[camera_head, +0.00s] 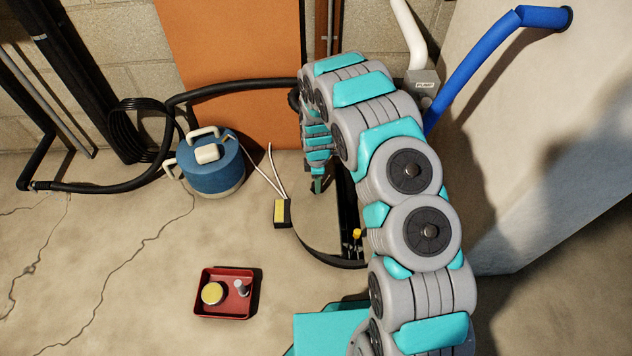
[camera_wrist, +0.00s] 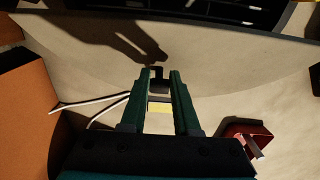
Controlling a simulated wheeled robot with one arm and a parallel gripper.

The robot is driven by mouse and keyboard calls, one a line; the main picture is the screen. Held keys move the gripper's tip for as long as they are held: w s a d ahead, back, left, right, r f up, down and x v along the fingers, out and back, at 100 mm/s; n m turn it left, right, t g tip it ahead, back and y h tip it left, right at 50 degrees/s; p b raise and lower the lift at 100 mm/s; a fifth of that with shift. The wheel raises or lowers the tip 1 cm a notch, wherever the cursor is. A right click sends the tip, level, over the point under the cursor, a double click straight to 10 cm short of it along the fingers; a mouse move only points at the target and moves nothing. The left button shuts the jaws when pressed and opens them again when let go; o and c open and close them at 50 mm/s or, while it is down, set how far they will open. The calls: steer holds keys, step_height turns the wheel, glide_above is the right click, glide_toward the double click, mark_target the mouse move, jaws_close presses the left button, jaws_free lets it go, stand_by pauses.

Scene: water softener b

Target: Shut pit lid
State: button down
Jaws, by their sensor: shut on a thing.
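The pit lid (camera_head: 318,222) is a beige, rounded panel with a dark rim beside the dark pit opening (camera_head: 349,212). It stands open at a tilt; my arm hides part of it and of the pit. In the wrist view the lid (camera_wrist: 225,75) spans the picture, its straight edge along the dark pit. My gripper (camera_head: 317,186) is at the lid. In the wrist view its two green fingers (camera_wrist: 160,78) are close together on a small black handle (camera_wrist: 157,71) on the lid. The fingers partly hide the handle.
A black box with a yellow face (camera_head: 281,212) and white cables sits left of the lid. A red tray (camera_head: 207,306) lies in front, a blue canister (camera_head: 211,172) at left. A black hose runs behind. A pale wall (camera_head: 540,170) bounds the right.

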mark_target(331, 188)
steer(key=shift+d+f, duration=1.25)
steer(key=shift+d, duration=0.05)
steer(key=shift+s+d+f, duration=0.1)
steer(key=shift+d+f, duration=0.35)
steer(key=shift+f, duration=0.4)
steer(key=shift+s+d+f, duration=0.1)
steer(key=shift+d+f, duration=0.35)
steer(key=shift+f, duration=0.35)
steer(key=c, duration=0.6)
jaws_free()
steer(key=shift+w, duration=0.1)
steer(key=shift+o, duration=0.2)
